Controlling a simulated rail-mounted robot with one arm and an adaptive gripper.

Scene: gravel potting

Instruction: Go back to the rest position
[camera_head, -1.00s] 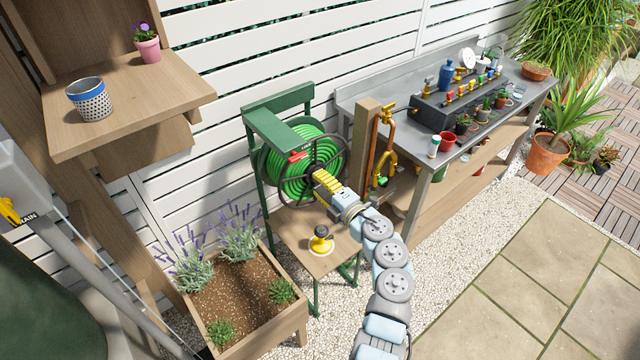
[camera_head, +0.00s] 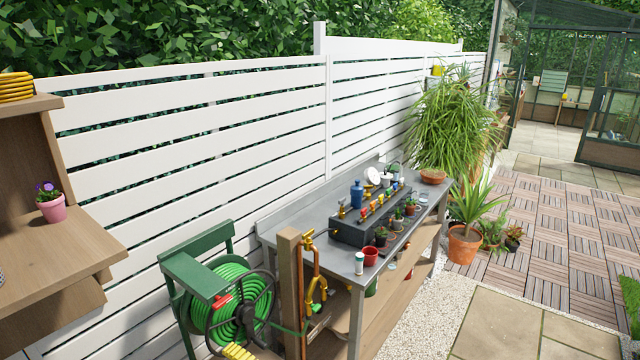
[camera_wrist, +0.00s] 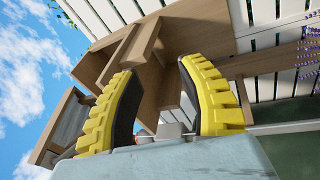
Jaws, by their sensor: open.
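My gripper (camera_wrist: 160,105) shows in the wrist view with its two yellow, ribbed fingers spread apart. It is open, with nothing between the fingertips. Behind the fingers are the wooden shelf unit (camera_wrist: 165,40), white fence slats and blue sky. In the head view only a bit of a yellow ribbed finger (camera_head: 236,351) shows at the bottom edge, just below the hose reel (camera_head: 232,303). The rest of my arm is out of the head view.
A grey potting bench (camera_head: 384,262) with small pots and a dark valve box (camera_head: 372,222) stands along the white fence (camera_head: 200,150). A copper tap pipe (camera_head: 316,265) rises beside the reel. Wooden shelves (camera_head: 60,245) stand at left. Paving (camera_head: 500,325) at lower right is clear.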

